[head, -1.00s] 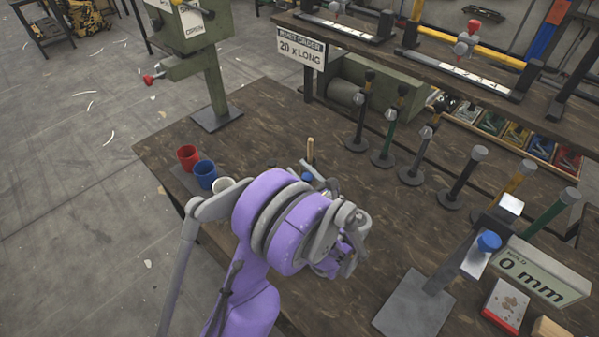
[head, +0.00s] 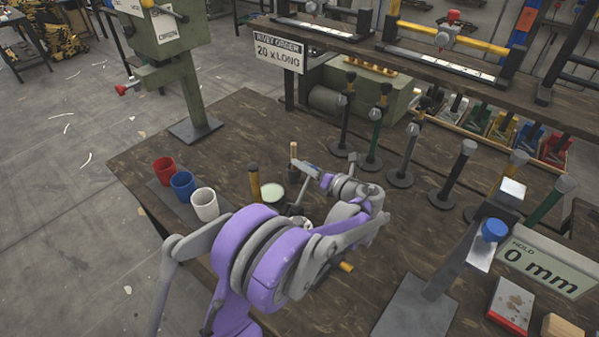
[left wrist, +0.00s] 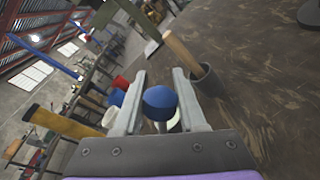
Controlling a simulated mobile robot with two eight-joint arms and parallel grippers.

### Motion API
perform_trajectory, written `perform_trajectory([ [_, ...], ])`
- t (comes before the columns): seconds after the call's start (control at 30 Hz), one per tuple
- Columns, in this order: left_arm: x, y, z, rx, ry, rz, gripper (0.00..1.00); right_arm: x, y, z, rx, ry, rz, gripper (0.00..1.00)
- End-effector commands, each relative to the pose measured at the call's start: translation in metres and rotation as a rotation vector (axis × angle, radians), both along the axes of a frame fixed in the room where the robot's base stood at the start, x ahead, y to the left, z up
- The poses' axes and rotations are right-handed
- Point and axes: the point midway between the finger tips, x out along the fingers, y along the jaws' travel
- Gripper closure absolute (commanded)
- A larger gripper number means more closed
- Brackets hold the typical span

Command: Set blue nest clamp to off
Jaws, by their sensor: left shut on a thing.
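The blue knob (left wrist: 160,102), which I take for the blue nest clamp's handle, sits between the two fingers of my left gripper (left wrist: 160,98) in the left wrist view. The gripper is shut on it. In the head view my left gripper (head: 308,170) is over the bench, beside a pale round disc (head: 272,194). The clamp's base is hidden behind the gripper and arm, so its setting cannot be read. My right gripper does not show.
A yellow handle (head: 254,184) and a wooden handle (head: 293,151) stand close to the gripper. Red (head: 164,171), blue (head: 182,185) and white (head: 204,204) cups line the left bench edge. Several upright tools stand behind. A gauge stand with a blue cap (head: 494,230) is at right.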

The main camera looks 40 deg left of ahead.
Motion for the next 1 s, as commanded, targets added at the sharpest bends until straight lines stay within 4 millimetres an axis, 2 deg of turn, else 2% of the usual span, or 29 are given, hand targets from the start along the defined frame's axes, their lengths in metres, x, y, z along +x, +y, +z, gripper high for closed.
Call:
perform_trajectory([
  [0.17,0.009,-0.001,-0.012,0.008,0.108,-0.001,1.00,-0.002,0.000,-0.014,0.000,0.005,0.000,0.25],
  [0.33,0.014,-0.002,-0.018,0.006,0.101,0.000,1.00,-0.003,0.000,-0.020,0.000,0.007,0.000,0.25],
  [0.97,0.018,-0.002,-0.022,0.004,0.096,-0.001,1.00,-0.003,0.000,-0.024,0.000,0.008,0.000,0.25],
  [1.0,0.018,-0.002,-0.022,0.004,0.096,-0.001,0.58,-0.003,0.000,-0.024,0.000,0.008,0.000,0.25],
])
